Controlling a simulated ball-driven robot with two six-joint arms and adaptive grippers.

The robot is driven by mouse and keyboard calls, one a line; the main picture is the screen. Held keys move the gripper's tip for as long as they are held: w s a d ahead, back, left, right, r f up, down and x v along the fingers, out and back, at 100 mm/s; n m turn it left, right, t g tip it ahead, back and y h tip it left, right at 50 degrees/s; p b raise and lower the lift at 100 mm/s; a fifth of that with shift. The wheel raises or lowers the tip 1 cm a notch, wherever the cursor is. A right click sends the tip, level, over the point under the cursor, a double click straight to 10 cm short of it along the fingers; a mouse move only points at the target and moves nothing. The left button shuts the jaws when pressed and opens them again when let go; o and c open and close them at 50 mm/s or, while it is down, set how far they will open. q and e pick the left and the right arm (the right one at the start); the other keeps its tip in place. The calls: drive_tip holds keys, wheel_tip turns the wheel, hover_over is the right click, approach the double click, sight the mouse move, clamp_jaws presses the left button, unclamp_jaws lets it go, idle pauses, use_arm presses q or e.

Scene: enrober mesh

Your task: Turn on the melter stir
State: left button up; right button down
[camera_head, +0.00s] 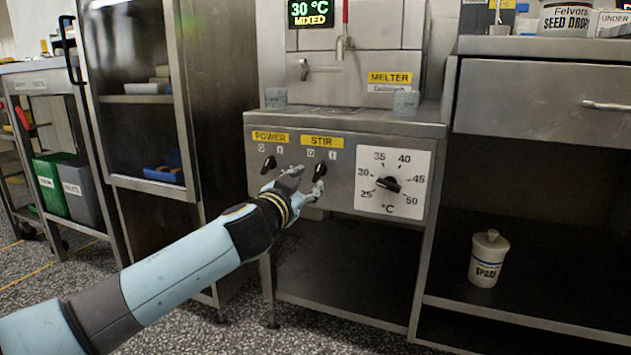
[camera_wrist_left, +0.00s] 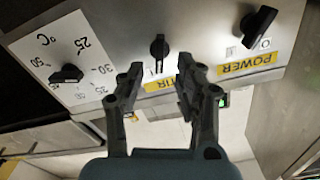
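The melter's front panel carries a black stir knob (camera_head: 320,171) under the yellow STIR label (camera_head: 322,142). My left gripper (camera_head: 302,185) is at this knob, its fingers spread. In the left wrist view, which is upside down, the open gripper (camera_wrist_left: 157,84) has the stir knob (camera_wrist_left: 159,48) just beyond and between its fingertips, with no clear contact. The knob's grip stands nearly vertical in that picture; I cannot tell its exact setting. The 0 and I marks show above it in the head view. My right gripper is not in view.
The power knob (camera_head: 268,163) is left of the stir knob, tilted. A temperature dial (camera_head: 388,185) is on the right. The display (camera_head: 311,13) reads 30 °C MIXED. A white container (camera_head: 487,258) stands on the right shelf. Open floor lies in front of the left rack.

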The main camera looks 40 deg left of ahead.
sight(316, 175)
use_arm(q)
drive_tip(key=x, duration=0.5)
drive_tip(key=shift+w+a+b, duration=0.1)
drive_tip(key=shift+w+b, duration=0.2)
drive_tip(key=shift+w, duration=0.1)
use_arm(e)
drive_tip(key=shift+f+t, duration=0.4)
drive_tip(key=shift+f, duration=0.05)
